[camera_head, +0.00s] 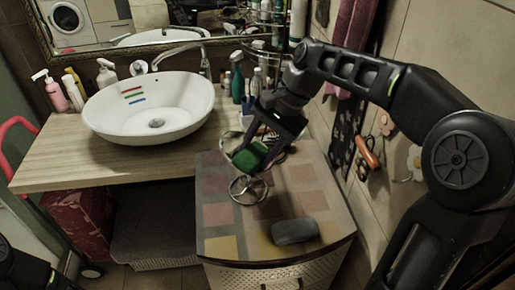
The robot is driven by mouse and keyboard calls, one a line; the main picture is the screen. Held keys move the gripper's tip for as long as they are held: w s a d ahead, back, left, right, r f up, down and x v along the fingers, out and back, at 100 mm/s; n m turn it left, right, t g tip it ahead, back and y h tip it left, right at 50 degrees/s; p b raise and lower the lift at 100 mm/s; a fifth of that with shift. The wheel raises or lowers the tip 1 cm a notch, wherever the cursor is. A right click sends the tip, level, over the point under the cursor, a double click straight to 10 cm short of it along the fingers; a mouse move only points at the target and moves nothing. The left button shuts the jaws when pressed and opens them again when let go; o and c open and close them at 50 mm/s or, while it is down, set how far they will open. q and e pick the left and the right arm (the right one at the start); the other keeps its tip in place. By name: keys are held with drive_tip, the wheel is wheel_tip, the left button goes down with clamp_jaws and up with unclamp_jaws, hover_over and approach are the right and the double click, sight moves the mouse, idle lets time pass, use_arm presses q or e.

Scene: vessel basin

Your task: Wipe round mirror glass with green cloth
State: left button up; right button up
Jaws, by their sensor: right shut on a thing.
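My right gripper (257,147) is shut on the green cloth (250,157), a dark green bundle, above the cabinet top. The round mirror (247,189) is a small ring-shaped piece on the patchwork cabinet top, just below the cloth. The gripper and cloth hide part of what is behind them, and I cannot tell whether the cloth touches the mirror. A dark part of my left arm shows at the bottom left corner; its gripper is out of view.
A white vessel basin (150,107) with coloured stripes stands on the wooden counter (60,150). Several bottles stand behind the cabinet. A grey rounded object (295,232) lies on the cabinet top (225,215) near its front. The top's front left is clear. A tiled wall borders the right.

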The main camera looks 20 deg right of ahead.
sight(254, 143)
drive_tip(key=shift+a+r, duration=0.15)
drive_tip(key=shift+w+p, duration=0.35)
drive_tip(key=shift+p, duration=0.2)
drive_tip(key=w+p, duration=0.1)
drive_tip(key=w+d+p, duration=0.1)
drive_tip(key=shift+w, duration=0.5)
